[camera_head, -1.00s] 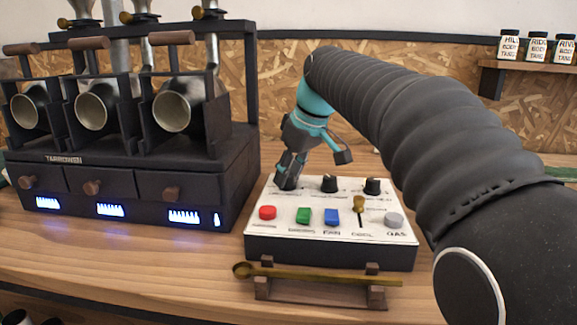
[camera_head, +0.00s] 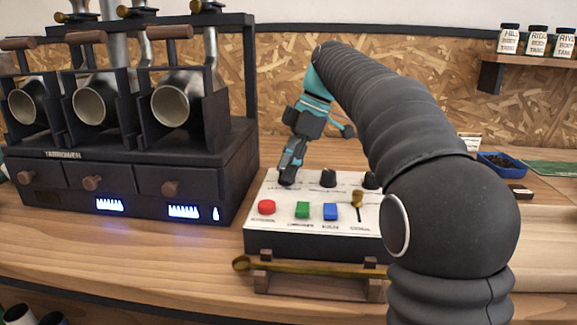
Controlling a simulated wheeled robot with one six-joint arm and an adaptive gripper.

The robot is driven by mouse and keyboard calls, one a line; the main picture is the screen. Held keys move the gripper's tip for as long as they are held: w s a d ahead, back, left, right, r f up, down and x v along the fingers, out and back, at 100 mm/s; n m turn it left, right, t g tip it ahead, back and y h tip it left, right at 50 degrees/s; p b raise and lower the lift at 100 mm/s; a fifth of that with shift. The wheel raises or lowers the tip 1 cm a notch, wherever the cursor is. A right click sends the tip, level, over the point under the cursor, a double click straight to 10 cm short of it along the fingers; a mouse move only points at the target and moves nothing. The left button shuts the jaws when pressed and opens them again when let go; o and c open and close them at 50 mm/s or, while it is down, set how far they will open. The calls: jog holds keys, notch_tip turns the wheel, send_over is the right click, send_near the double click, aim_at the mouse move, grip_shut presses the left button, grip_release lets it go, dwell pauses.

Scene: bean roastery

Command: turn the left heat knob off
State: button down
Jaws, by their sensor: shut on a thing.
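The control box (camera_head: 258,240) sits on the wooden counter, with a row of black knobs along the back of its white top. I cannot see the knob's pointer. The middle knob (camera_head: 328,178) stands clear to the right. On the roaster (camera_head: 130,175), the left window is dark, while the middle flame window (camera_head: 110,205) and right flame window (camera_head: 183,212) glow blue-white.
A red button (camera_head: 266,207), green button (camera_head: 303,210), blue button (camera_head: 330,211) and brass lever (camera_head: 357,198) are in front of the knobs. A brass scoop (camera_head: 310,270) lies on a wooden rest before the box. A blue tray (camera_head: 502,164) is at right.

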jog(key=n+g, duration=0.1)
jog(key=n, duration=0.3)
jog(key=shift+w+f+n+g+h, duration=0.1)
jog(key=shift+n+g+h, duration=0.3)
dwell(0.4)
jog(key=c, duration=0.8)
grip_release()
jog(key=shift+o, duration=0.2)
